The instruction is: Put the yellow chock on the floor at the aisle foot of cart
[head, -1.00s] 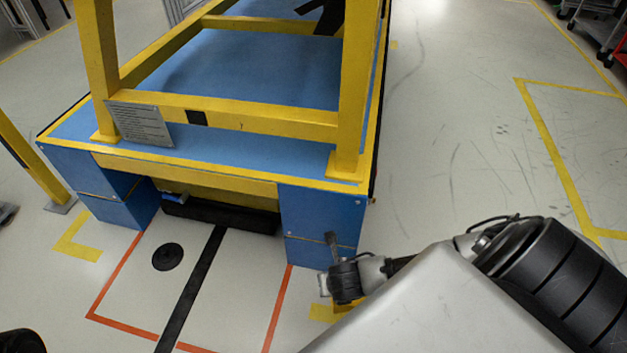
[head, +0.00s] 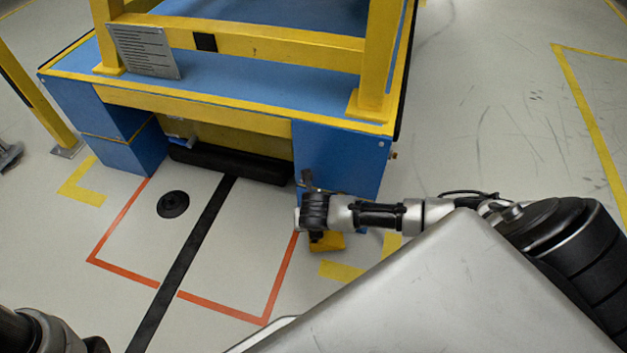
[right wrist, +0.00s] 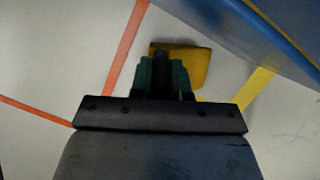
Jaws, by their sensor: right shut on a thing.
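The yellow chock (head: 328,243) is low at the front of the cart's right blue foot (head: 345,160) in the head view. My right gripper (head: 314,232) is shut on it. In the right wrist view the chock (right wrist: 197,65) sits between and beyond the dark green fingers (right wrist: 163,68), with the blue foot close at the upper right. I cannot tell whether the chock touches the floor; its underside is hidden. The cart (head: 235,105) is blue with a yellow frame. Only part of my left arm shows at the bottom left; its gripper is not visible.
Orange floor lines (head: 222,307) and a black stripe (head: 185,265) run in front of the cart. A black disc (head: 173,204) lies left of the stripe. Yellow corner tape (head: 342,271) lies near the right foot.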

